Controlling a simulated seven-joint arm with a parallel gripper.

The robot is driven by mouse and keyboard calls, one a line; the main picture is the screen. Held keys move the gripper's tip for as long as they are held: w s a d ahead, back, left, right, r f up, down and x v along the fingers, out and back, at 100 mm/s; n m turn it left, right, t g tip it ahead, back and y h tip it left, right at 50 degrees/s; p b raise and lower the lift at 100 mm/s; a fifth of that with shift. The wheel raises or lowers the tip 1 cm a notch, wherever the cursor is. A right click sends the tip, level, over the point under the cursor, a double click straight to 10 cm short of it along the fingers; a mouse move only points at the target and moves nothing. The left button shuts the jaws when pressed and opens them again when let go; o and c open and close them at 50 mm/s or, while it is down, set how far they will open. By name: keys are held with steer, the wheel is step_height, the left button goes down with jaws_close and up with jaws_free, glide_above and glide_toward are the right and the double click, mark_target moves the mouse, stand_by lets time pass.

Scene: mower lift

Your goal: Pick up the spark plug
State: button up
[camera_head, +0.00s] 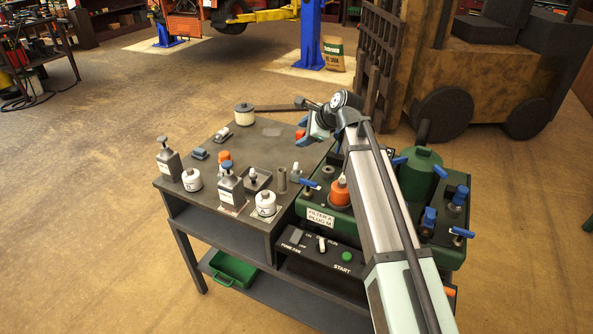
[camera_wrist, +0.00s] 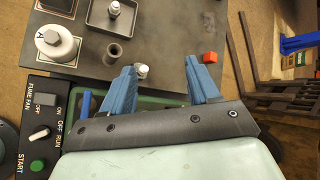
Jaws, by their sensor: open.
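A small whitish upright piece (camera_head: 296,170) stands on the dark table just right of a dark hollow cylinder (camera_head: 282,181); in the wrist view the white piece (camera_wrist: 142,71) is partly hidden behind the left finger. Another small pale piece (camera_head: 252,175) stands in a shallow dark tray (camera_head: 262,186) and also shows in the wrist view (camera_wrist: 114,9). I cannot tell for certain which is the spark plug. My gripper (camera_head: 314,133) is open above the table's right side. Its blue fingers (camera_wrist: 160,72) hold nothing.
An orange block (camera_wrist: 210,57) lies on the table beyond my right finger. White-and-dark bottles (camera_head: 229,185) and canisters (camera_head: 265,204) stand around the tray. A green machine (camera_head: 420,170) with blue handles adjoins the table at right. A control panel (camera_head: 318,252) fronts it.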

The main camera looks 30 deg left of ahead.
steer(key=s+a+f+n+g+h, duration=0.15)
steer(key=s+a+n, duration=0.25)
steer(key=s+a, duration=0.55)
steer(key=n+t+h, duration=0.2)
steer(key=n+h, duration=0.3)
steer(key=n, duration=1.1)
glide_toward(297, 163)
steer(key=shift+y, duration=0.25)
steer(key=x, duration=0.5)
steer(key=shift+s+f, duration=0.1)
steer(key=shift+s, duration=0.1)
steer(key=shift+x, duration=2.65)
steer(key=shift+w+d, duration=0.1)
steer(key=shift+d, duration=0.05)
jaws_close()
